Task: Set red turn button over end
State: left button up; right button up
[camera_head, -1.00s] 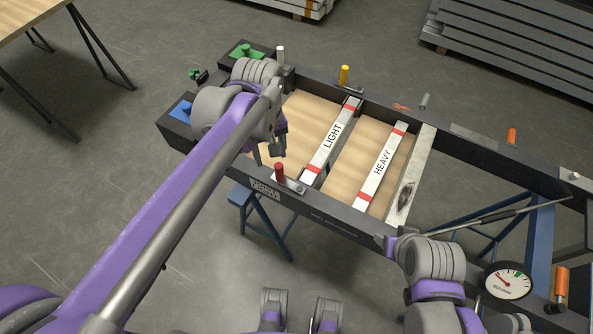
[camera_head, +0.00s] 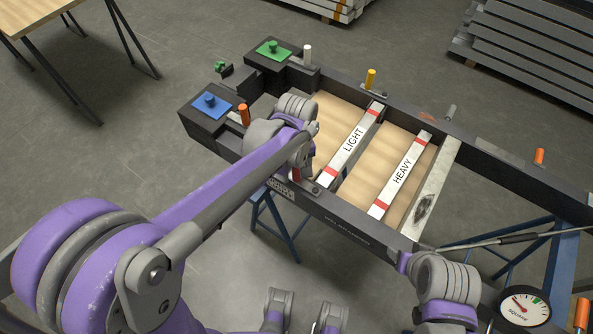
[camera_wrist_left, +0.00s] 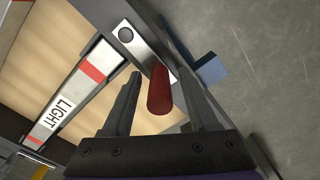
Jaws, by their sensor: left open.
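The red turn button (camera_wrist_left: 159,92) is a red upright grip on a flat metal plate (camera_wrist_left: 143,46) on the frame's near rail. In the head view only a little of the red button (camera_head: 296,173) shows beside my left gripper (camera_head: 305,172). In the left wrist view my left gripper (camera_wrist_left: 157,82) is open, with its fingers on either side of the red grip and not visibly closed on it. The end with the LIGHT bar (camera_head: 350,147) lies beside the plate. My right arm is at the lower right, and its jaws cannot be made out.
The HEAVY bar (camera_head: 404,172) lies beside the LIGHT bar across the wooden panel. A yellow button (camera_head: 370,78) stands on the far rail.

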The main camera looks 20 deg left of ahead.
pick_arm(q)
grip_shut()
dwell(0.3)
dwell(1.1)
